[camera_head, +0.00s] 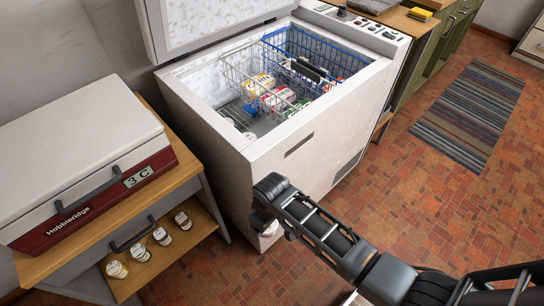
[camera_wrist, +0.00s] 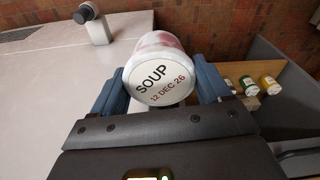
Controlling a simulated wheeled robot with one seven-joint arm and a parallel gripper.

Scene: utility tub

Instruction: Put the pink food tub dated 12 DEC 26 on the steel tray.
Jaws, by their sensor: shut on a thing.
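A pink food tub (camera_wrist: 160,72) with a white lid reading SOUP and 12 DEC 26 is between the two fingers of my gripper (camera_wrist: 163,88) in the wrist view. The fingers are shut on its sides and the lid faces the wrist camera. In the head view my gripper (camera_head: 264,222) is low in front of the white chest freezer, and the tub is mostly hidden there.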

